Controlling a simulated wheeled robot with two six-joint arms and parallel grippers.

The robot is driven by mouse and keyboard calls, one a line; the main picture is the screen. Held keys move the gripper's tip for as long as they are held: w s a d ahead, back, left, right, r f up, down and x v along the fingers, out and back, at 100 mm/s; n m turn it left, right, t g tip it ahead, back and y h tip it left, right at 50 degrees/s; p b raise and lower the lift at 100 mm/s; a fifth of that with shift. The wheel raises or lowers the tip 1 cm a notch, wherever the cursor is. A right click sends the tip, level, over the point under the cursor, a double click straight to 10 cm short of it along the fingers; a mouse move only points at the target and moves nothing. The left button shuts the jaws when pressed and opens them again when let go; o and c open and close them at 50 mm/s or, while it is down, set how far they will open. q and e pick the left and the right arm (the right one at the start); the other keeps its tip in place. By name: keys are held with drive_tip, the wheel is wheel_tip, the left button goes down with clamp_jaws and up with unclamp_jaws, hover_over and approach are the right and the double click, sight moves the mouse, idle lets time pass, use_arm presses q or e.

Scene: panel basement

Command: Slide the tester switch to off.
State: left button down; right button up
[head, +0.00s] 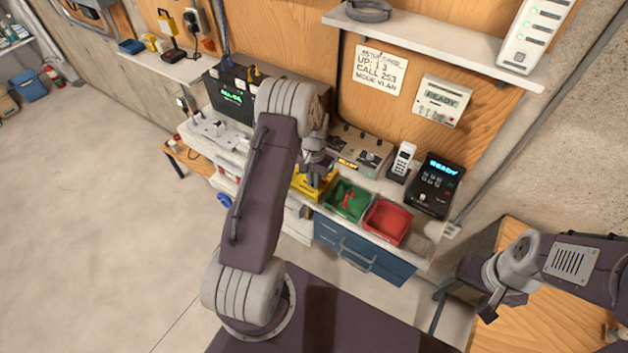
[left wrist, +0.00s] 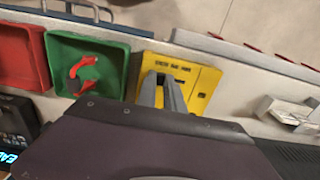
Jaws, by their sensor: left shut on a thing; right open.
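The yellow tester (head: 300,186) lies on the bench left of the green tray, partly behind my left arm. In the left wrist view the yellow tester (left wrist: 208,88) shows printed text along its edge and a dark slot. My left gripper (left wrist: 163,92) is over the tester's face, its fingers close together and shut on the tester switch, which the fingers mostly hide. In the head view my left gripper (head: 318,172) points down at the tester. The switch's position cannot be read. My right gripper (head: 490,306) is open and empty, away at the lower right.
A green tray (head: 335,205) with a red-handled item (head: 349,198) and a red tray (head: 387,222) stand right of the tester. A phone (head: 402,160) and a black device reading READY (head: 436,186) are farther right. A grey control box (head: 358,150) stands behind.

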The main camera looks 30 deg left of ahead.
sight(304, 181)
idle(0.9)
use_arm(q)
drive_tip(key=a, duration=0.4)
drive_tip(key=shift+w+b, duration=0.25)
drive_tip(key=shift+b, duration=0.15)
drive_tip(key=shift+d+r, duration=0.1)
drive_tip(key=c, duration=1.5)
unclamp_jaws()
drive_tip(key=shift+o, duration=0.3)
drive_tip(key=shift+a, duration=0.2)
